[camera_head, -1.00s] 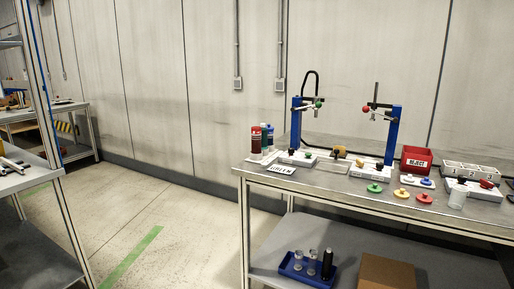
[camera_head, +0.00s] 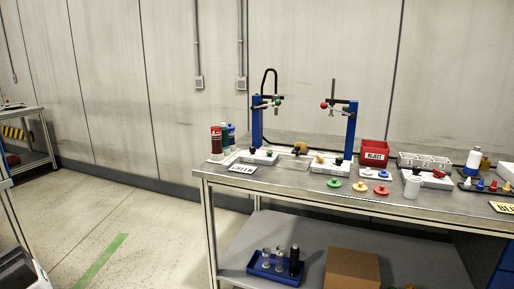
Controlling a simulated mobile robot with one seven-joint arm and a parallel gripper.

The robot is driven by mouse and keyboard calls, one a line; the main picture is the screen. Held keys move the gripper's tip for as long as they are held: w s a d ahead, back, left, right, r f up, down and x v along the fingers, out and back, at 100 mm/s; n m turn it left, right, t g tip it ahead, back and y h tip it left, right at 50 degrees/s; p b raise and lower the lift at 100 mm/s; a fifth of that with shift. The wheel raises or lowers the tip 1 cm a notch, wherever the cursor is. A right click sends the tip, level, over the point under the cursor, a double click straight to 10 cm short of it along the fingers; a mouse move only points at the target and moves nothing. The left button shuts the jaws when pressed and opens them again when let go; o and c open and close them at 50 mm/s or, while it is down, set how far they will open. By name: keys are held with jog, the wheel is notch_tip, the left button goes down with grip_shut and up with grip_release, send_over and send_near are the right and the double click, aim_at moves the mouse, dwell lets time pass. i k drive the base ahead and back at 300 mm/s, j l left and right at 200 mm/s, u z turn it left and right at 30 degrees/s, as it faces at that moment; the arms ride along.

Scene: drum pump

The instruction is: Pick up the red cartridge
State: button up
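The red cartridge (camera_head: 216,140) stands upright at the left end of the metal workbench (camera_head: 300,190). It looks like a dark red cylinder with a red top. A green cartridge (camera_head: 225,135) and a blue cartridge (camera_head: 232,134) stand close behind and to the right of it, partly hidden. Whether they touch cannot be told. My gripper is not in view.
A sign (camera_head: 243,169) lies right of the cartridges. Two blue press stands (camera_head: 257,127) rise behind. A red reject bin (camera_head: 374,153) and coloured discs (camera_head: 360,187) are further right. A cardboard box (camera_head: 352,268) sits below.

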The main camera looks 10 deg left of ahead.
aim_at(216, 131)
jog(key=i+j+z, duration=0.35)
jog(key=j+z, duration=0.3)
jog(key=i+j, duration=0.15)
jog(key=j, duration=0.25)
jog(key=i+j+z, duration=0.15)
jog(key=j, duration=0.25)
jog(key=i+j, duration=0.15)
jog(key=j, duration=0.3)
jog(key=i+j+z, duration=0.15)
jog(key=j, duration=0.7)
jog(key=i+z, duration=0.05)
jog(key=i, duration=0.05)
